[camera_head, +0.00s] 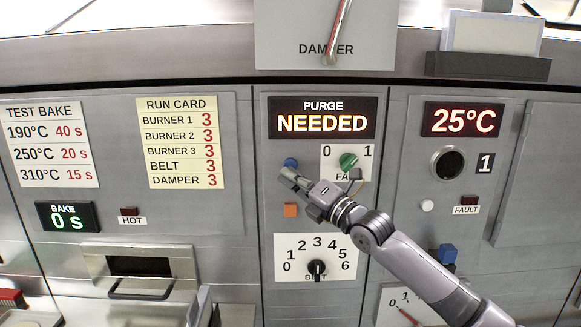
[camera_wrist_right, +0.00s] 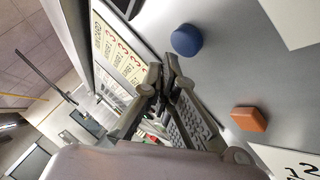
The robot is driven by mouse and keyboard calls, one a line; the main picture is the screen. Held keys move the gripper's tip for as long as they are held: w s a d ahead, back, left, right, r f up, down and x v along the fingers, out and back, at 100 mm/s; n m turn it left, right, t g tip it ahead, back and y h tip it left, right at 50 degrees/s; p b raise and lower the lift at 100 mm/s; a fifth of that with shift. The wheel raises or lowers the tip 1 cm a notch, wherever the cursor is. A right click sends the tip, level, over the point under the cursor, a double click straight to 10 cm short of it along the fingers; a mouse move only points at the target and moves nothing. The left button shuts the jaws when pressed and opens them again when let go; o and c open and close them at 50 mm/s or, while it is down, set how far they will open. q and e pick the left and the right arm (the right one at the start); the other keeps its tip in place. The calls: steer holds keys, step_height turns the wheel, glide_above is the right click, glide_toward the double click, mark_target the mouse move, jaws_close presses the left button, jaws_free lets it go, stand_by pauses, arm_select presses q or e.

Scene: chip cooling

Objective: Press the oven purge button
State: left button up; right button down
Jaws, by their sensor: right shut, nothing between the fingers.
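A round blue button (camera_head: 291,163) sits on the middle panel under the lit display (camera_head: 322,118) that reads "PURGE NEEDED". The blue button also shows in the right wrist view (camera_wrist_right: 187,40), just beyond the fingers. No label for the button can be read. My right gripper (camera_head: 284,174) is shut and empty, its tips just below the blue button in the head view. In the right wrist view the fingertips (camera_wrist_right: 168,68) are beside the button, with a gap showing. Whether they touch the panel I cannot tell. My left gripper is not in view.
An orange square button (camera_head: 290,210) lies below the blue one. A black belt knob (camera_head: 317,267) is below. A 25°C display (camera_head: 463,119) is at right.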

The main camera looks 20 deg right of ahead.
stand_by(0.4)
steer(key=shift+w+d, duration=0.15)
steer(key=shift+w, duration=0.3)
steer(key=shift+w+d+r, duration=0.1)
steer(key=shift+w, duration=0.35)
stand_by(0.6)
steer(key=shift+s, duration=0.1)
steer(key=shift+s+a, duration=0.2)
steer(key=shift+s, duration=0.6)
steer(key=s, duration=0.2)
steer(key=s+a+b, duration=0.1)
steer(key=s, duration=0.1)
steer(key=shift+s+a, duration=0.2)
steer(key=shift+s, duration=0.2)
